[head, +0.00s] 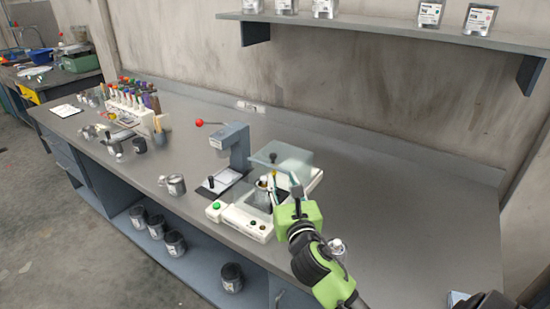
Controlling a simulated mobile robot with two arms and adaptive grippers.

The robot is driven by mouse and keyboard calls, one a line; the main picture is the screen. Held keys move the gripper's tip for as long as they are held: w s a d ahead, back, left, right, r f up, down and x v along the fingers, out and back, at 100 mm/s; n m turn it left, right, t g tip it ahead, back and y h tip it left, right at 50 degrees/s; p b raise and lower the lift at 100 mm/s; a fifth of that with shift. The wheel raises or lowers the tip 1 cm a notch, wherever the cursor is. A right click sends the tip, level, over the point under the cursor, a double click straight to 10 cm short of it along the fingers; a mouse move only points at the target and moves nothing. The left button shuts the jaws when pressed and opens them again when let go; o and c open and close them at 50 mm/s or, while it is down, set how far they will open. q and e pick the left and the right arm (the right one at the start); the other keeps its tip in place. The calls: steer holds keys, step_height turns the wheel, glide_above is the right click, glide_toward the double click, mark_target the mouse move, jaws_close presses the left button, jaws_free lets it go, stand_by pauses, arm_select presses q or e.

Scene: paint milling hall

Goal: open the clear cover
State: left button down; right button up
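The clear cover (284,156) is a pale, see-through box over the back of a white bench machine (245,222) with a green button at its front left corner. It appears raised, with the metal parts at the front of the machine uncovered. My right gripper (285,184), on a green and black arm from the lower right, is at the cover's front edge. Its fingers look apart, with nothing clearly between them. I cannot tell whether they touch the cover. The gripper hides part of the machine's right side. My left gripper is not in view.
A grey press (236,145) with a red-knobbed lever stands just left of the machine. A metal mug (175,185) and a rack of coloured bottles (128,103) are farther left. A wall shelf (390,32) holds several tins.

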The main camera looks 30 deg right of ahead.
mark_target(274, 157)
steer(key=p+x, duration=0.1)
steer(key=x, duration=1.2)
steer(key=shift+w+d, duration=0.15)
steer(key=shift+w, duration=0.2)
jaws_close()
